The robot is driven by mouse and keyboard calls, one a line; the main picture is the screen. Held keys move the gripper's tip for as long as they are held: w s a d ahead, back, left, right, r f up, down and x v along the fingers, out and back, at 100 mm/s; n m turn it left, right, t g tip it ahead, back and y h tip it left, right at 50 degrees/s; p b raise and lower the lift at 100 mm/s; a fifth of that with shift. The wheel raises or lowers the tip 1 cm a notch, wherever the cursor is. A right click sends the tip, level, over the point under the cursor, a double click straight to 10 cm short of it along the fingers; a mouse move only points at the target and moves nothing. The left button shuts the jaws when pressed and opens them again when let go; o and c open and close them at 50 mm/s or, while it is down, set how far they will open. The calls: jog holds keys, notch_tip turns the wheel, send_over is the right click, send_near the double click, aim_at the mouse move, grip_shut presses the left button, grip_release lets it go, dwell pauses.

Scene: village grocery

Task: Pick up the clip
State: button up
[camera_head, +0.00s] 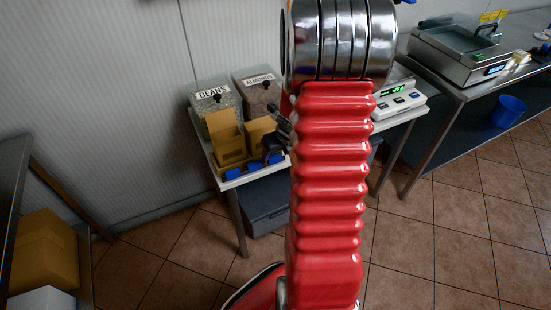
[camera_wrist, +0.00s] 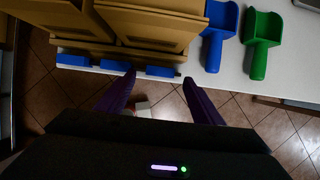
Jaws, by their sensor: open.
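My gripper (camera_wrist: 159,82) is open, with its two purple fingers apart and nothing seen between their tips. Its fingertips are just in front of a row of small blue pieces (camera_wrist: 160,71) along the near edge of the white counter, below cardboard bins. I cannot tell for certain whether one of these is the clip. The blue pieces also show in the head view (camera_head: 233,174). In that view my gripper (camera_head: 277,135) is by the bins, partly hidden by my red arm. A small white and red thing (camera_wrist: 142,107) shows lower down between the fingers, unclear.
Cardboard bins (camera_wrist: 150,25) stand on the counter (camera_wrist: 235,80). A blue scoop (camera_wrist: 218,32) and a green scoop (camera_wrist: 262,40) lie right of them. Bean and almond dispensers (camera_head: 213,98) stand behind. A scale (camera_head: 400,100) is at the right. Tiled floor is open in front.

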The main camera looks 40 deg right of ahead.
jog(key=shift+x, duration=1.3)
jog(key=shift+c, duration=0.5)
jog(key=c, duration=1)
notch_tip(320, 180, up, 10)
